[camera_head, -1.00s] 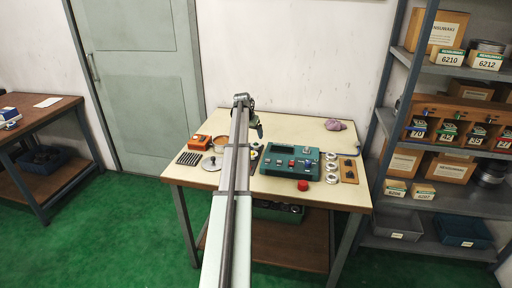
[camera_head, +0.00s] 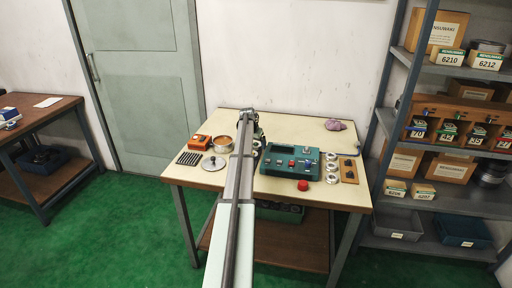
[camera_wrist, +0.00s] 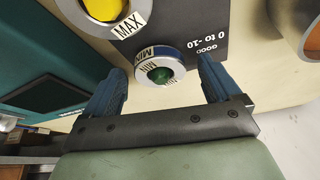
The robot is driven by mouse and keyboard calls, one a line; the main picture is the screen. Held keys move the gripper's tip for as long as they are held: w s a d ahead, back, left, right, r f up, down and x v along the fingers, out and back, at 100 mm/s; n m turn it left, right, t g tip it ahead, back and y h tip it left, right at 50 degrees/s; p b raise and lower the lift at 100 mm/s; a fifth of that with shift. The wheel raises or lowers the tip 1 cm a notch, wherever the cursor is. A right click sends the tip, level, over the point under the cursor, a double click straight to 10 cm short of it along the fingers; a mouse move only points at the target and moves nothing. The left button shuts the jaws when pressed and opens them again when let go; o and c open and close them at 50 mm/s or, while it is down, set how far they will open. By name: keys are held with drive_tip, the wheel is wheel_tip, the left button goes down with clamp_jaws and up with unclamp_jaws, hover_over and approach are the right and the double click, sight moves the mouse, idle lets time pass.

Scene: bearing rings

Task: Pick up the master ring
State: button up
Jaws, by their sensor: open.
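In the wrist view, my gripper (camera_wrist: 161,66) is open, with one blue finger on each side of a small metal ring (camera_wrist: 160,82) marked MIN. The ring has a green centre and sits on a dark board (camera_wrist: 205,25) lettered "GOOD" and "0 to -10". I cannot tell whether the fingers touch it. A larger ring (camera_wrist: 128,27) marked MAX, with a yellow centre, is beyond it on the same board. Which ring is the master ring is not clear. In the head view, my arm mostly hides the board and my gripper (camera_head: 258,150).
A teal device (camera_head: 290,168) with knobs stands right of my gripper on the table (camera_head: 330,205).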

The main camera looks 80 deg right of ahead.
drive_tip(key=c, duration=1.3)
drive_tip(key=shift+r, duration=0.1)
drive_tip(key=shift+c, duration=0.2)
drive_tip(key=shift+r, duration=0.25)
wheel_tip(320, 180, up, 9)
drive_tip(key=w, duration=0.1)
drive_tip(key=w+a, duration=0.3)
drive_tip(key=w, duration=1.2)
drive_tip(key=shift+w+f, duration=0.2)
drive_tip(key=shift+w, duration=0.15)
